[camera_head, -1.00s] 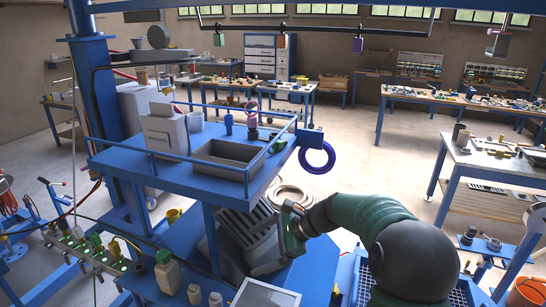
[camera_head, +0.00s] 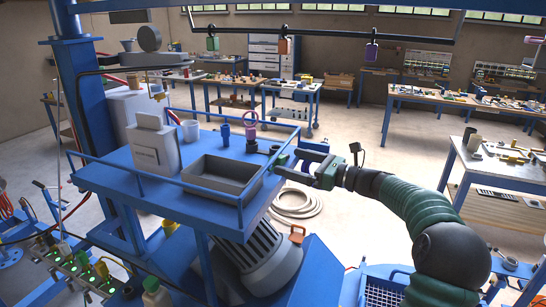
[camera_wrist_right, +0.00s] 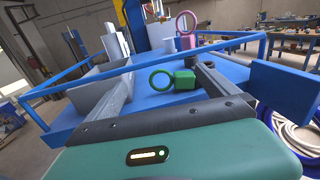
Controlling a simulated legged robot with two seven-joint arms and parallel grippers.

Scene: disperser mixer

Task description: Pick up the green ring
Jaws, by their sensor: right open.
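The green ring (camera_wrist_right: 150,82) stands upright with a small green block (camera_wrist_right: 184,80) at its side, on the blue platform in the right wrist view. In the head view a small green piece (camera_head: 283,160) shows at the platform's right edge, mostly hidden by my gripper. My right gripper (camera_head: 290,166) reaches in from the right at the platform's edge. It is open and empty. In the right wrist view the ring lies ahead, between the two grey fingers, with no visible contact. My left gripper is out of view.
A grey tray (camera_head: 194,182) sits on the blue platform (camera_head: 118,176), left of the gripper. A pink ring on a purple base (camera_head: 250,133) and a blue cup (camera_head: 225,134) stand behind. A blue rail borders the platform.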

